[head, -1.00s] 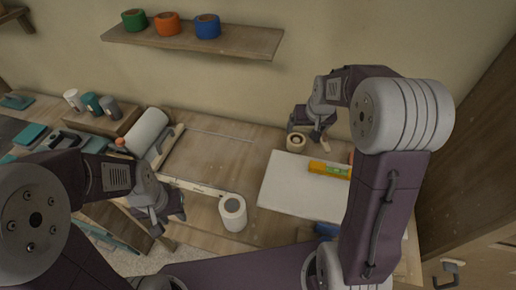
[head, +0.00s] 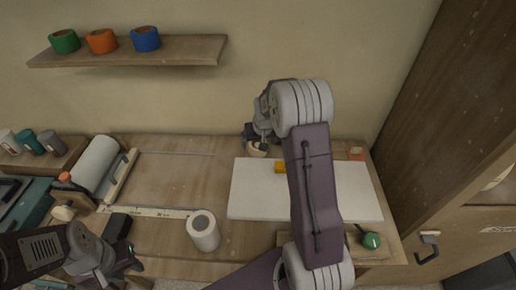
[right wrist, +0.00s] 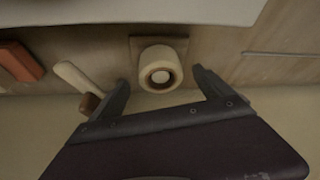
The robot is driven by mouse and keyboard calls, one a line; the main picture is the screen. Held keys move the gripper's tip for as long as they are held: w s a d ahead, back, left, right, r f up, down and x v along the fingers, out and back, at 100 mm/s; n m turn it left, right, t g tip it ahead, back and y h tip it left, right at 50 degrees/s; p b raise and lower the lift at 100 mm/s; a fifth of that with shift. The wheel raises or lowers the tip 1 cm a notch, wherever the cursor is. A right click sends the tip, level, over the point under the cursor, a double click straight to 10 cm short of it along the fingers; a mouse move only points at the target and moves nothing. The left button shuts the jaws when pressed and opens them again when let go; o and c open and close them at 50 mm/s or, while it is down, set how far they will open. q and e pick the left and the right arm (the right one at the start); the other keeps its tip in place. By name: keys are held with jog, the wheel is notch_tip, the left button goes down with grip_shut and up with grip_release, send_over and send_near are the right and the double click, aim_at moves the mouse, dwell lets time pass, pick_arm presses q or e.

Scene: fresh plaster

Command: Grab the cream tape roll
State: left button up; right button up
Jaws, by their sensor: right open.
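The cream tape roll (head: 257,151) sits near the back of the workbench, just behind the white board, partly hidden by my right gripper (head: 256,138) in the head view. In the right wrist view the cream tape roll (right wrist: 161,68) shows its round hole, on a small brown square patch. My right gripper (right wrist: 160,80) is open, with its fingertips on either side of the roll's near part and visible gaps between. My left gripper (head: 122,264) is at the lower left, over the front of the bench; its fingers are too small and dark to judge.
The white board (head: 352,193) lies in front of the roll. A wooden-handled tool (right wrist: 75,77) and an orange-brown block (right wrist: 19,62) lie beside it. A white roll (head: 204,231) stands near the front. A wall shelf (head: 130,52) holds green, orange and blue rolls.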

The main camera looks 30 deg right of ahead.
jog(key=x, duration=0.4)
jog(key=shift+s+f, duration=0.15)
jog(key=shift+f, duration=0.05)
jog(key=shift+w+f, duration=0.2)
jog(key=shift+s, duration=0.1)
jog(key=c, duration=1.5)
jog(key=shift+o, duration=0.2)
notch_tip(320, 180, up, 10)
jog(key=shift+r, duration=0.1)
